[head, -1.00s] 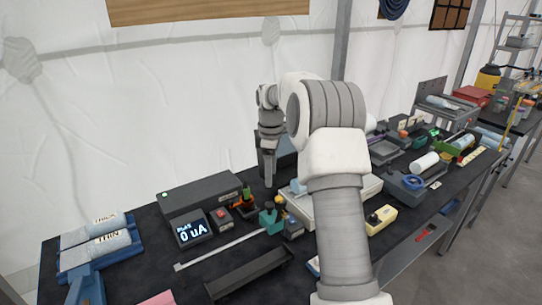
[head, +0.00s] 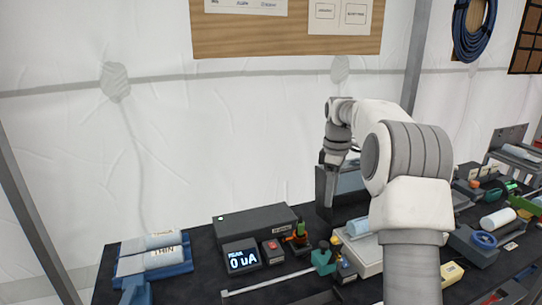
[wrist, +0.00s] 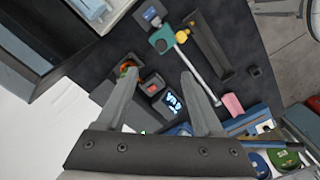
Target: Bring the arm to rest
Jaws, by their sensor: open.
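My arm rises in front of the workbench in the head view and bends over toward the back of the bench. My gripper (head: 329,193) hangs there above the bench, beside a dark grey box (head: 345,190); its fingers are small in this view. In the wrist view my gripper (wrist: 157,86) shows two grey fingers spread well apart, with nothing held between them. Below and beyond the fingers lie the meter with its lit display (wrist: 172,104) and a small box with a red button (wrist: 152,86).
The black bench (head: 215,275) carries a meter reading 0 uA (head: 243,259), a long grey box (head: 255,222), blue trays with white rolls (head: 153,262) and a yellow block (head: 452,273). White tent wall (head: 230,140) stands close behind. A pink block (wrist: 233,104) shows in the wrist view.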

